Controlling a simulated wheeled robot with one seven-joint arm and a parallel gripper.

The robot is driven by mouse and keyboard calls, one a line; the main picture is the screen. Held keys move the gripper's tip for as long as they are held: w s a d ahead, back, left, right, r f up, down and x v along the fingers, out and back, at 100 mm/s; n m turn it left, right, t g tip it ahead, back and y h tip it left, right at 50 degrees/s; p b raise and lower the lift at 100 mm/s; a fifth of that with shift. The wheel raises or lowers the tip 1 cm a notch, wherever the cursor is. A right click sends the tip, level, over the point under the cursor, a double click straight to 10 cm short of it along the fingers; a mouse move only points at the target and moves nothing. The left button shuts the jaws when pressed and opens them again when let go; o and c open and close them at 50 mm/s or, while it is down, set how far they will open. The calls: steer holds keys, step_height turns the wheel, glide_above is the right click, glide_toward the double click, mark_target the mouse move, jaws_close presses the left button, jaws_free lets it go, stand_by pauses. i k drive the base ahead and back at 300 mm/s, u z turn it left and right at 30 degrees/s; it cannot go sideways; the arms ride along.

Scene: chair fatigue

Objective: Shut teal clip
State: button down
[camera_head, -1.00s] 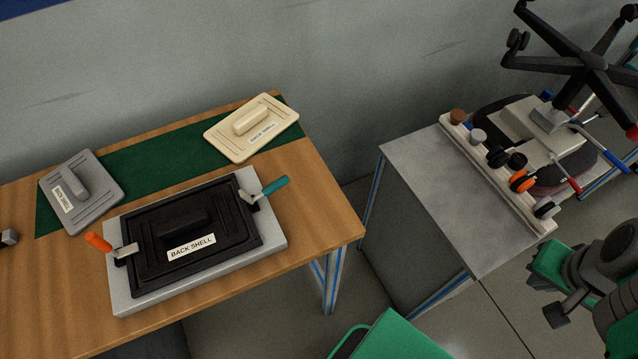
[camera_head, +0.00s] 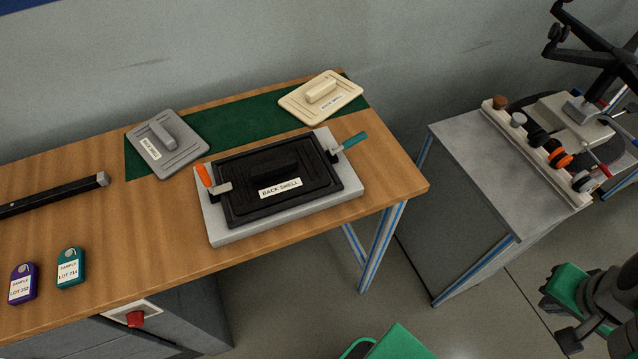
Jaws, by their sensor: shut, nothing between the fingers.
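The teal clip (camera_head: 350,143) is at the right edge of the black back shell (camera_head: 240,168) on a pale grey base plate (camera_head: 345,193). Its teal handle sticks out to the upper right, past the plate's edge. An orange-handled clip (camera_head: 206,177) is at the shell's left edge, with its handle pointing up and left. I cannot tell whether either clip is latched. My gripper (camera_head: 556,306) is at the lower right, far from the teal clip, beyond the wooden table's right end. It is shut and empty.
A grey back shell (camera_head: 185,150) and a cream one (camera_head: 342,97) lie on the green mat (camera_head: 235,118). A black bar (camera_head: 50,194) and purple and teal sample tags lie left. A grey cabinet (camera_head: 455,160) with a knob rail and upturned chair base stands right, across a gap.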

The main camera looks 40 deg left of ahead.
mark_target(354, 141)
steer(key=k, duration=0.7)
steer(key=u, duration=2.1)
steer(key=i, duration=0.5)
steer(key=u, duration=0.1)
